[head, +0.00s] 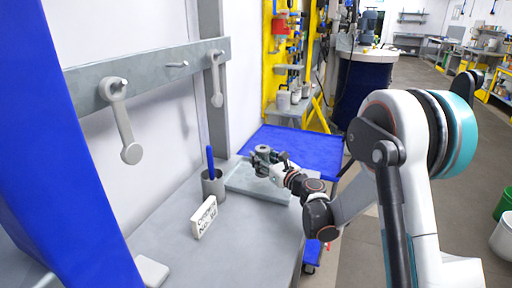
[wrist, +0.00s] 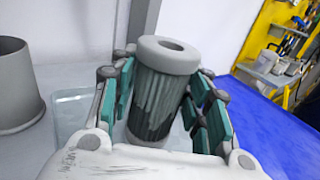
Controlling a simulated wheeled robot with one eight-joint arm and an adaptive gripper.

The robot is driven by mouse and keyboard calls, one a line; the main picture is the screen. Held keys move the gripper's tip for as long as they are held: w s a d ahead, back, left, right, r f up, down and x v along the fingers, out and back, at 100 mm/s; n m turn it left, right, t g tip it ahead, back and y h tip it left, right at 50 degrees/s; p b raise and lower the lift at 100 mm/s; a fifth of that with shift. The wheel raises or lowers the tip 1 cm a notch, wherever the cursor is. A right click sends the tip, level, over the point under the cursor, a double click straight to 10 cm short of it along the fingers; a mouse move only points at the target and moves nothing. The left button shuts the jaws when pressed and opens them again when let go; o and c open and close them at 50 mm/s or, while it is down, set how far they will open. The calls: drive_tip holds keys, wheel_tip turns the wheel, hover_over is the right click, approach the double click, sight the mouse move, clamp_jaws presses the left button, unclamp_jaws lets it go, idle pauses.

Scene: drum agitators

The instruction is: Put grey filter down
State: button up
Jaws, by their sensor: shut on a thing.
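The grey filter (wrist: 158,100) is a ribbed grey cylinder with a pale cap and a round hole in its top. It is upright between the green pads of my gripper (wrist: 163,92) in the wrist view, and the gripper is shut on it. In the head view, my gripper (head: 277,167) and the small grey filter (head: 263,153) are over the flat grey tray (head: 240,187) at the far end of the grey bench. The filter's lower end is partly hidden, so I cannot tell whether it touches the tray.
A grey cup (head: 213,188) with a blue item stands left of the tray. A white lettered sign (head: 204,217) stands in front of it. A blue cart top (head: 312,152) lies beyond the bench. Grey levers (head: 125,125) hang from the wall rail. The bench front is mostly clear.

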drive_tip(key=shift+f+b, duration=0.3)
drive_tip(key=shift+f, duration=1)
drive_tip(key=shift+f, duration=0.25)
drive_tip(key=o, duration=1.1)
drive_tip(key=shift+r, duration=0.15)
